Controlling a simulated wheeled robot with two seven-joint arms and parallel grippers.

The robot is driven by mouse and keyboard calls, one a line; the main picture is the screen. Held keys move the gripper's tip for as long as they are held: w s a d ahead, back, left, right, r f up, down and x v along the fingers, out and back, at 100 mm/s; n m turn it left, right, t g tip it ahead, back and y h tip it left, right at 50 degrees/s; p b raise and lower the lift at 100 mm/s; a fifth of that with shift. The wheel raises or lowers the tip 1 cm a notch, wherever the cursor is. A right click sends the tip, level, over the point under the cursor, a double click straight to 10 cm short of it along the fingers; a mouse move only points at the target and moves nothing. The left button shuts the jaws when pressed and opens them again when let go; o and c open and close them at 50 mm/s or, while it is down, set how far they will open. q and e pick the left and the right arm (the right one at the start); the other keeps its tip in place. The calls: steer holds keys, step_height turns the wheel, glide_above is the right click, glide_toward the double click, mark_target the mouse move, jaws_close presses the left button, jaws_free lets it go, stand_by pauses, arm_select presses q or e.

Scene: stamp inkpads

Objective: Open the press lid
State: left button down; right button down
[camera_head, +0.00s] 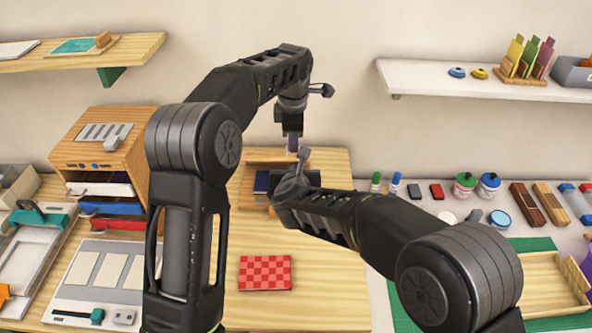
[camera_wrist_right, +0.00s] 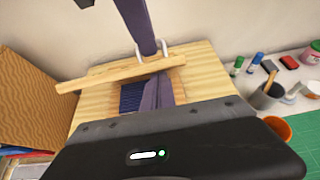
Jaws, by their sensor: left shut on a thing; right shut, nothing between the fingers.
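The press is a wooden block with a dark blue book-like thing (camera_wrist_right: 130,97) inside it, partly hidden by my right fingers. Its wooden lid (camera_wrist_right: 105,78) shows as a narrow plank above the block, tilted in the right wrist view; the lid also shows in the head view (camera_head: 262,155). A pale metal loop handle (camera_wrist_right: 165,47) stands on the lid. My left gripper (camera_head: 292,145) points down from above, shut on the handle. My right gripper (camera_wrist_right: 162,92) is shut and empty, just in front of the lid.
A wooden drawer cabinet (camera_head: 105,150) stands left of the press. A red checkered pad (camera_head: 265,272) lies in front. Ink pots (camera_head: 465,182), blocks and a wooden tray (camera_head: 540,285) are at right. Two wall shelves hang at the back.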

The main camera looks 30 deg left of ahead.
arm_select(q)
steer(key=shift+a+f, duration=0.1)
steer(key=shift+f, duration=0.1)
steer(key=shift+s+f, duration=0.1)
arm_select(e)
steer(key=shift+w+a+r, duration=0.15)
steer(key=shift+w+r, duration=0.5)
steer(key=shift+r, duration=0.15)
arm_select(q)
steer(key=c, duration=1.6)
jaws_free()
arm_select(e)
steer(key=shift+r, duration=0.15)
arm_select(q)
steer(key=shift+o, duration=0.2)
steer(key=shift+r, duration=0.65)
arm_select(e)
steer(key=shift+w, duration=0.25)
arm_select(q)
step_height(320, 180, up, 11)
steer(key=s+d, duration=0.1)
steer(key=shift+s+r, duration=0.15)
steer(key=shift+s, duration=0.25)
arm_select(e)
steer(key=shift+s+a+f, duration=0.15)
steer(key=shift+s+f, duration=0.15)
steer(key=shift+f, duration=0.1)
